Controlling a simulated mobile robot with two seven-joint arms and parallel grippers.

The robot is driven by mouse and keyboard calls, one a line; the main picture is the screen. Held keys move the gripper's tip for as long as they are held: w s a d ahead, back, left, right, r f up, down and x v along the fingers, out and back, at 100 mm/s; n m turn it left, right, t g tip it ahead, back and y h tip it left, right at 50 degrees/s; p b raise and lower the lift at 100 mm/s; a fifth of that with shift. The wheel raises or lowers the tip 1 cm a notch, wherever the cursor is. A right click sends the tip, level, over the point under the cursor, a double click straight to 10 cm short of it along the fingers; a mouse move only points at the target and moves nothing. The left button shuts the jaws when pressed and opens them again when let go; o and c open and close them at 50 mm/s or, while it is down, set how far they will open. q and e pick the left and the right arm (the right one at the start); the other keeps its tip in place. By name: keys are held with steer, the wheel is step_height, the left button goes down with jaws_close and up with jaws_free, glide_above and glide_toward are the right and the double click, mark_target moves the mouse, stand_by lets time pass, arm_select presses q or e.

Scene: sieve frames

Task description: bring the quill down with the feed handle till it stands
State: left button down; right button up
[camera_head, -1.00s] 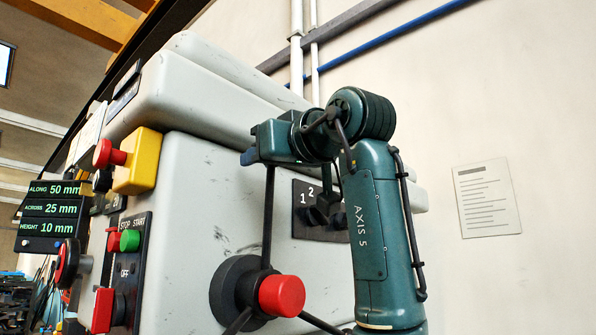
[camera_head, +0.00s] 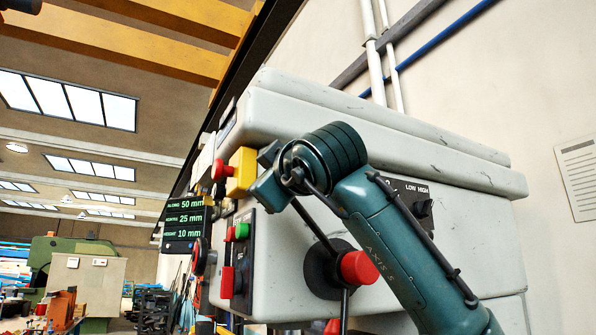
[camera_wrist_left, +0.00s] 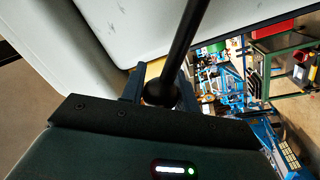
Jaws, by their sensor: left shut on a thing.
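The feed handle has a black hub with a red cap (camera_head: 358,268) on the front of the pale grey machine head. Its black spokes reach out from the hub. One spoke (camera_head: 316,229) slants up and left to my left gripper (camera_head: 270,188). In the left wrist view, my left gripper (camera_wrist_left: 160,88) is shut on this spoke (camera_wrist_left: 183,45) near its end. Another spoke (camera_head: 345,305) points down from the hub. The quill is not visible in either view. My right gripper is not in view.
A display (camera_head: 186,220) reads along 50 mm, across 25 mm, height 10 mm. A yellow box with a red button (camera_head: 240,172) and green and red switches (camera_head: 242,231) sit left of the handle. A selector knob (camera_head: 423,207) is right of my arm.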

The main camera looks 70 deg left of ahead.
arm_select(q)
steer(key=s+f+n+g+b, duration=0.3)
steer(key=f+n, duration=0.7)
steer(key=f, duration=0.4)
steer(key=shift+s+d+n+b, duration=0.3)
steer(key=shift+s+b, duration=0.5)
steer(key=shift+s, duration=0.35)
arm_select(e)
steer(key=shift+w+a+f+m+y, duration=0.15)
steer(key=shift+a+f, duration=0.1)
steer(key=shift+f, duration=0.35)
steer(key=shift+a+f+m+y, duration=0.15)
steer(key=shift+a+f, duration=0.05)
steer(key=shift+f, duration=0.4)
arm_select(q)
steer(key=c, duration=1.1)
jaws_free()
steer(key=b+v, duration=0.2)
steer(key=v, duration=1.1)
steer(key=shift+d+r, duration=0.1)
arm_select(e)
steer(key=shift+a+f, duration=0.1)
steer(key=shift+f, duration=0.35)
